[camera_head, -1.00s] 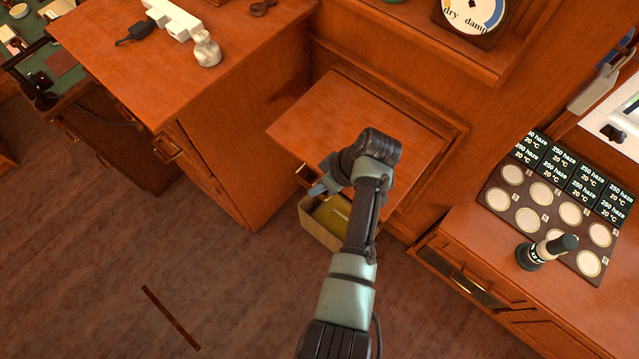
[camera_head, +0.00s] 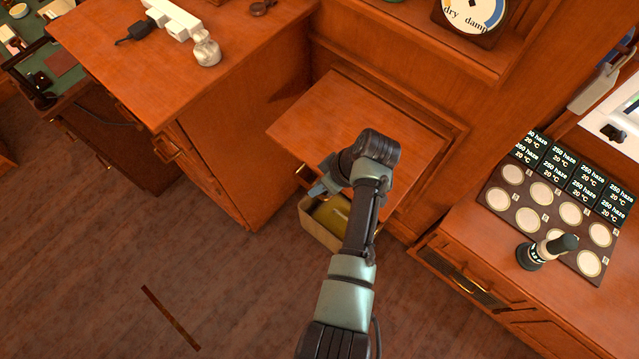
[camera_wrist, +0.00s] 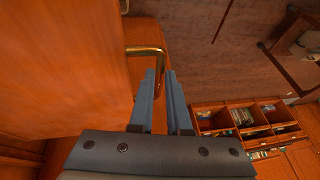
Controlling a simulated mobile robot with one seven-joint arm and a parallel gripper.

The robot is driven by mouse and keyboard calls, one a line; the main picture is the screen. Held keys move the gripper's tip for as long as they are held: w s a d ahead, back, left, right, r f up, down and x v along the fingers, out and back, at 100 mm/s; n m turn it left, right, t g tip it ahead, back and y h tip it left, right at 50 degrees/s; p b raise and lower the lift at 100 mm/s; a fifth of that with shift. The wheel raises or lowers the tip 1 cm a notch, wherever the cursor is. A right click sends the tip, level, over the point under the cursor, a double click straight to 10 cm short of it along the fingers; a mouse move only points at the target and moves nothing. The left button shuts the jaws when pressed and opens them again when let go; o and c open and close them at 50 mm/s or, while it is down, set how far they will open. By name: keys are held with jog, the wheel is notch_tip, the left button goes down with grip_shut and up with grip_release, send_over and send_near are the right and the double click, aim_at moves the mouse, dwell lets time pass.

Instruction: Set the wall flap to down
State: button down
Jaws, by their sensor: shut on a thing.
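The wall flap (camera_head: 340,115) is an orange-brown wooden board standing out from a framed recess in the wall, between the desk and the right counter. A brass handle (camera_head: 308,176) sits at its front edge, partly hidden by my arm. My gripper (camera_head: 318,188) is at this handle, its fingertips hard to make out in the head view. In the wrist view, the flap (camera_wrist: 60,65) fills the left side and the bent brass handle (camera_wrist: 147,50) runs between the fingers. There my gripper (camera_wrist: 161,75) is shut on the handle.
An open box (camera_head: 308,217) with a yellowish item stands on the floor under the flap. The desk (camera_head: 210,90) is close on the left. The counter (camera_head: 450,225) with a tray of round pale discs is on the right. The floor in front is mostly clear.

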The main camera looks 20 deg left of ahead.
jog(key=w+d+f+n+t+h+b, duration=0.15)
jog(key=f+t+b, duration=0.25)
jog(key=f+b, duration=0.65)
jog(key=w+f+t+h+b, duration=0.1)
jog(key=w+f+t+b, duration=0.2)
jog(key=f+b, duration=0.7)
jog(key=w+d+f+n+t+b, duration=0.1)
jog(key=w+d+f+t+b, duration=0.1)
jog(key=w+b, duration=0.4)
jog(key=w+d+f+t+h+b, duration=0.1)
jog(key=w+d+f+t+b, duration=0.2)
jog(key=b, duration=1.1)
jog(key=w+d+f+n+t+b, duration=0.1)
jog(key=w+f+t+b, duration=0.3)
jog(key=w+b, duration=0.6)
notch_tip(320, 180, down, 3)
jog(key=shift+w+d+r+n, duration=0.1)
jog(key=shift+w+d+n, duration=0.25)
jog(key=shift+w+d, duration=0.3)
jog(key=shift+d+r+h, duration=0.1)
jog(key=shift+d+h, duration=0.1)
jog(key=shift+h, duration=0.05)
jog(key=c, duration=0.9)
grip_release()
jog(key=shift+o, duration=0.2)
jog(key=shift+s, duration=0.15)
